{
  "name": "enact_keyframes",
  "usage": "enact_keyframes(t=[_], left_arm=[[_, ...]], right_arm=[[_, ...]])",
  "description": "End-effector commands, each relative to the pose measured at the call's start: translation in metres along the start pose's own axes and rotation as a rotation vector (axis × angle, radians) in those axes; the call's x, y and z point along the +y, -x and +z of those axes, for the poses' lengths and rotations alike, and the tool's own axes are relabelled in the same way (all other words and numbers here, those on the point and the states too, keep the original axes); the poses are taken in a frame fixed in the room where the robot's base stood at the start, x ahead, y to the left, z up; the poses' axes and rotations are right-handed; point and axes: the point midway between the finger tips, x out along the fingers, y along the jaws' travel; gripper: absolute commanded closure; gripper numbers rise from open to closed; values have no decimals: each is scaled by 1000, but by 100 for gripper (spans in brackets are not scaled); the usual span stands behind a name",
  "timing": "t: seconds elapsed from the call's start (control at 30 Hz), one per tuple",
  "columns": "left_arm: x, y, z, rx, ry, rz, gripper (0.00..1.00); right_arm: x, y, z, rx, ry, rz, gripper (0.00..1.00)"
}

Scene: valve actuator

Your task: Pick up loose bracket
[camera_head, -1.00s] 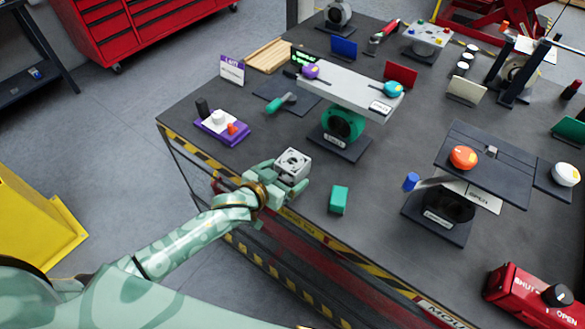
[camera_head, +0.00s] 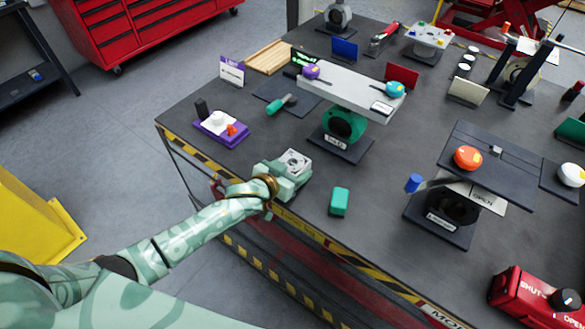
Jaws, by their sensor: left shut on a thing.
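The loose bracket (camera_head: 295,160) is a small grey-white block with a round recess in its top, near the front edge of the table in the head view. My left gripper (camera_head: 291,172) is around it from the front left, shut on it. The fingers hide the bracket's lower part, so I cannot tell whether it touches the table. My right gripper is not in view.
A green block (camera_head: 340,201) lies just right of my gripper. A green valve (camera_head: 343,127) with a long grey plate stands behind. A purple-based fixture (camera_head: 221,129) is at the left. A dark valve with an orange knob (camera_head: 467,157) stands at the right.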

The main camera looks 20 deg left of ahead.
Motion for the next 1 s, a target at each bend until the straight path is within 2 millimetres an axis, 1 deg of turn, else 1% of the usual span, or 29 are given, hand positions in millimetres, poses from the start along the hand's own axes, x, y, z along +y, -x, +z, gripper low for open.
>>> enact_keyframes(t=[0.17, 0.27, 0.33, 0.37, 0.47, 0.5, 0.6, 0.7, 0.8, 0.9, 1.0], left_arm=[[0, 3, -9, 3, 0, 0, 74], [0, 8, -22, 5, 1, 1, 74], [0, 14, -35, 6, 0, 1, 74], [1, 20, -37, 3, -1, 1, 74], [4, 49, -52, 4, 1, 2, 74], [6, 62, -59, 4, 0, 2, 74], [9, 91, -71, 2, 0, 2, 74], [13, 120, -67, -1, 1, 2, 74], [16, 144, -68, 0, 1, 1, 74], [19, 161, -68, 1, 1, 1, 74], [20, 172, -68, 1, 1, 1, 74]], right_arm=[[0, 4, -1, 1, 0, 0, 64], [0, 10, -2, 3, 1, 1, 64], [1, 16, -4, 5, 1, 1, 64], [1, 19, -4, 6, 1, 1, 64], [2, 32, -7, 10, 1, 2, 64], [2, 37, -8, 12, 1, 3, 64], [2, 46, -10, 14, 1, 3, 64], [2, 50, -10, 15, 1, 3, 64], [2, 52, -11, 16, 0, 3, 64], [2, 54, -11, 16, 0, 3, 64], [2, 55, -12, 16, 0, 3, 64]])
